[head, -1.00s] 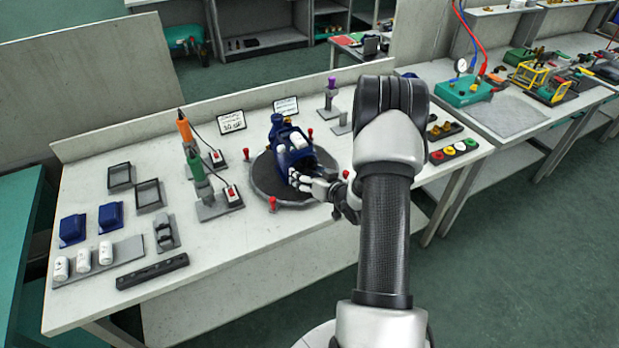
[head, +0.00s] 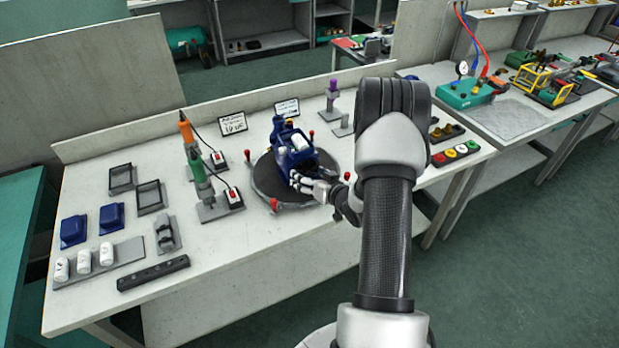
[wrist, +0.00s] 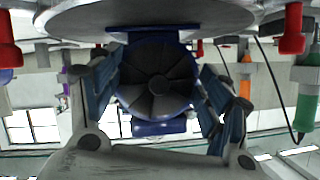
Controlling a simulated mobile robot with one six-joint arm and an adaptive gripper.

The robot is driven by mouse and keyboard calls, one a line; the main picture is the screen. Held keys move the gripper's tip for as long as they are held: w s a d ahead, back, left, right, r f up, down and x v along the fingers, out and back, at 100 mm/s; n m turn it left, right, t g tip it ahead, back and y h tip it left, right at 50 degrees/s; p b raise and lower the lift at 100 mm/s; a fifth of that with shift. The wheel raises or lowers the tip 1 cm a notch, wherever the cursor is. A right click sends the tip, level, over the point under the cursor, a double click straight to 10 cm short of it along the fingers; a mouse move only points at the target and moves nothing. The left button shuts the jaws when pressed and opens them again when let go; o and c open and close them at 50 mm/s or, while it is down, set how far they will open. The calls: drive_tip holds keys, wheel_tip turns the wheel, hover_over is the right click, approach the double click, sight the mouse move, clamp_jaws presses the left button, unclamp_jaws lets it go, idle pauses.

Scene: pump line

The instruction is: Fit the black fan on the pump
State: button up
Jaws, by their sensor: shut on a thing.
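The blue pump (head: 290,150) stands on a dark round turntable (head: 265,180) in the middle of the bench. In the wrist view, which looks upside down, the pump (wrist: 155,128) shows its round end facing me. The black fan (wrist: 158,82) is a bladed disc centred in front of that end, between my fingers. My gripper (head: 298,180) is at the near side of the pump, shut on the fan. In the wrist view the fingers of my gripper (wrist: 160,95) flank the fan on both sides. I cannot tell whether the fan touches the pump's shaft.
Red clamps (head: 274,204) stand around the turntable rim. A green tool (head: 197,168) and an orange tool (head: 186,130) stand upright to the left. Blue covers (head: 111,216), white cylinders (head: 84,261) and a black rack (head: 153,272) are at far left.

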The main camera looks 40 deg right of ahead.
drive_tip(key=shift+w, duration=0.2)
drive_tip(key=o, duration=1)
drive_tip(key=shift+o, duration=0.2)
drive_tip(key=shift+s, duration=0.1)
drive_tip(key=p+v, duration=0.1)
drive_tip(key=v, duration=0.5)
drive_tip(key=shift+p, duration=0.3)
drive_tip(key=v, duration=1.2)
